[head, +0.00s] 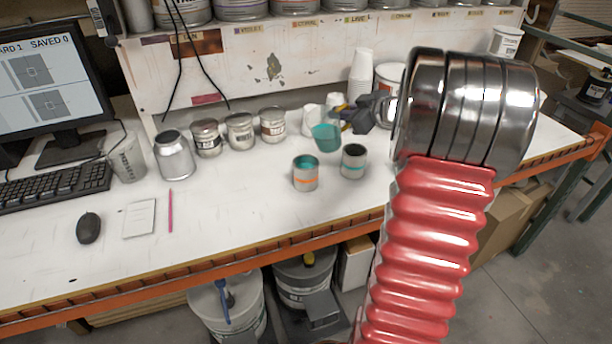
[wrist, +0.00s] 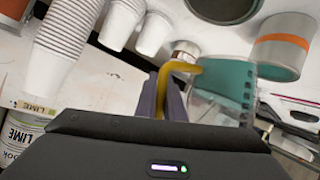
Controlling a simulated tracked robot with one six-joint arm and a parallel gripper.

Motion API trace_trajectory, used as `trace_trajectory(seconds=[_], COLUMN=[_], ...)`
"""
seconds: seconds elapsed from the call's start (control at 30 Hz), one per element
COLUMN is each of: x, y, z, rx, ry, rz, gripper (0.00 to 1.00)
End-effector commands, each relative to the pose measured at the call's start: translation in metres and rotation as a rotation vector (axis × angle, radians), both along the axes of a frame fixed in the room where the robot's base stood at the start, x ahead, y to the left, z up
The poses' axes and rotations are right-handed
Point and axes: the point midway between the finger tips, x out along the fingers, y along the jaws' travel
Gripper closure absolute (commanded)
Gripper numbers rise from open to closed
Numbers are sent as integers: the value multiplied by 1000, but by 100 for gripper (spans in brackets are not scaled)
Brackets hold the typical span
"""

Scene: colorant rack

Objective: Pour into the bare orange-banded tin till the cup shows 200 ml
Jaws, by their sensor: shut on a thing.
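My gripper (head: 350,114) is shut on the yellow handle of a clear cup (head: 327,138) holding teal liquid. The cup is held above the bench, behind and slightly right of the orange-banded tin (head: 306,174). That tin is open, upright and has teal inside. In the wrist view, my gripper (wrist: 172,98) grips the yellow handle (wrist: 181,69), and the cup (wrist: 222,92) has marks on its wall that are too small to read. The orange-banded tin (wrist: 286,45) is beside the cup there. I see no stream falling from the cup.
A teal-banded tin (head: 353,162) with a dark inside stands close right of the orange-banded one. Lidded jars (head: 240,131) and a silver can (head: 174,156) stand to the left. Stacked white cups (head: 361,70) are behind my gripper.

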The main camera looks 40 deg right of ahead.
Motion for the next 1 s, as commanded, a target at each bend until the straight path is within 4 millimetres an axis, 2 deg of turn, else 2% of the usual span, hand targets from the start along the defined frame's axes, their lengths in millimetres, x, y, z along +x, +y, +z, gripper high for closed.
trace_trajectory(seconds=[0.27,0.5,1.0], x=[0,0,0], y=[0,5,6], z=[-1,-17,-18], rx=[135,279,308], ry=[2,4,3], rz=[-2,-2,-3], gripper=[100,100,100])
